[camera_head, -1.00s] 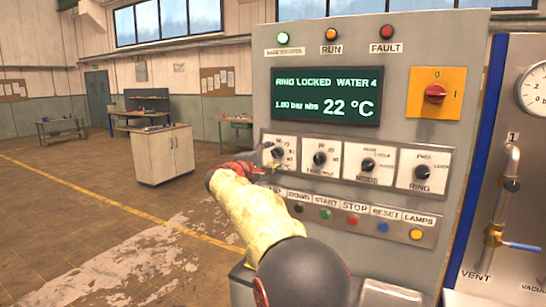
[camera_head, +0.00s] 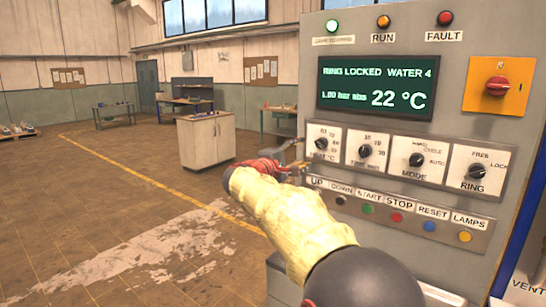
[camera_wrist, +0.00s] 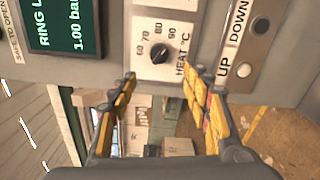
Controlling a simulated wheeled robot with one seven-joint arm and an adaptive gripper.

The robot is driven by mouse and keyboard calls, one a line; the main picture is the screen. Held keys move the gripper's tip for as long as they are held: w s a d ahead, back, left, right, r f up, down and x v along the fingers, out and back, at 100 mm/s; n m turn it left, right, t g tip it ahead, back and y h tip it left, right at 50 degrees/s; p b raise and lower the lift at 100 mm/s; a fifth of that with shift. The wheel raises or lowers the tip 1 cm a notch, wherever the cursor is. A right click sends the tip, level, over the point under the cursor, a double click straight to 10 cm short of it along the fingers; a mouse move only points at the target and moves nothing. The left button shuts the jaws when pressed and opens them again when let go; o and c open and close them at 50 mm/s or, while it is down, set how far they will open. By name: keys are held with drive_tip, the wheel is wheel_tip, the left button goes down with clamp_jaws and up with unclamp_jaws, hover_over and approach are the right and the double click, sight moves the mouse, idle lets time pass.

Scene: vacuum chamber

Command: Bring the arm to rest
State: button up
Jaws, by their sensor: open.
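My gripper (camera_head: 292,160) is at the left edge of the grey control panel (camera_head: 300,95), in front of the heat knob (camera_head: 321,143). In the wrist view its two yellow-padded fingers (camera_wrist: 160,95) stand apart with nothing between them. The heat knob shows beyond the fingertips in the wrist view (camera_wrist: 159,53); a gap to it seems to remain, but touch cannot be told in the head view. My arm in its yellow sleeve (camera_head: 290,215) reaches up from the lower right. The display (camera_head: 375,88) reads ring locked, water 4, 1.00 bar abs, 22 °C.
Below the knobs runs a button row (camera_head: 400,218). A red rotary switch on yellow (camera_head: 497,86) is at the upper right. The green lamp (camera_head: 332,26) is bright. A cabinet (camera_head: 206,140) and workbenches stand behind; the floor at left is open.

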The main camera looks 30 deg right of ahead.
wheel_tip(320, 180, down, 12)
drive_tip(key=s+a+m+g+y, duration=0.1)
drive_tip(key=s+g+y, duration=0.1)
drive_tip(key=s+y, duration=0.1)
drive_tip(key=s+a+f+m+g+y, duration=0.2)
drive_tip(key=s+a+f+y, duration=0.3)
drive_tip(key=s+a+f, duration=0.5)
drive_tip(key=s+a+f+m+t+y+p, duration=0.2)
drive_tip(key=s+a+y, duration=0.6)
drive_tip(key=s+a, duration=1.3)
drive_tip(key=s+m+p, duration=0.1)
drive_tip(key=s+p, duration=0.1)
drive_tip(key=s, duration=0.1)
drive_tip(key=shift+s+a+t+y, duration=0.2)
drive_tip(key=shift+a+t+y, duration=0.05)
drive_tip(key=shift+t+y, duration=0.05)
drive_tip(key=shift+c, duration=0.5)
